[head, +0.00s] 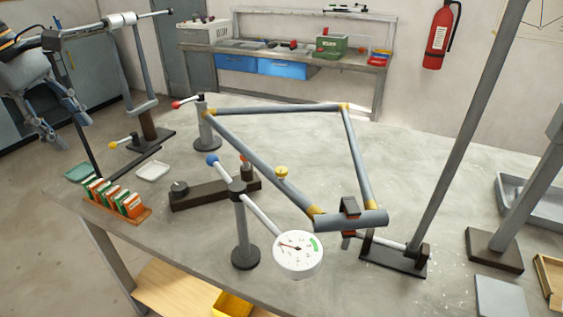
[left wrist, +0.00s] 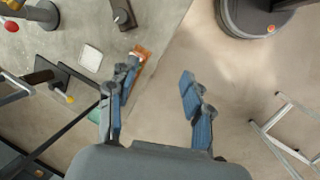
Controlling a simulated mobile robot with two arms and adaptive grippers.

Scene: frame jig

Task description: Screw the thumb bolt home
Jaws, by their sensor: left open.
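A small yellow knob (head: 282,172), which looks like the thumb bolt, stands on the near-left tube of the grey bike-like frame (head: 307,108). How deep it sits cannot be told. The frame has gold joints and rests on posts over the table. My left gripper (head: 62,118) is open and empty at the upper left of the head view, well away from the knob. In the left wrist view the left gripper's fingers (left wrist: 158,85) are spread with nothing between them, and the knob is not seen there. My right gripper is not in view.
A white dial gauge (head: 298,254) and a blue-ball lever (head: 212,160) stand near the frame. A rack of orange and green boxes (head: 133,207) and a white tray (head: 153,171) are at left. A tall slanted post (head: 467,130) rises at right. The table's far middle is clear.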

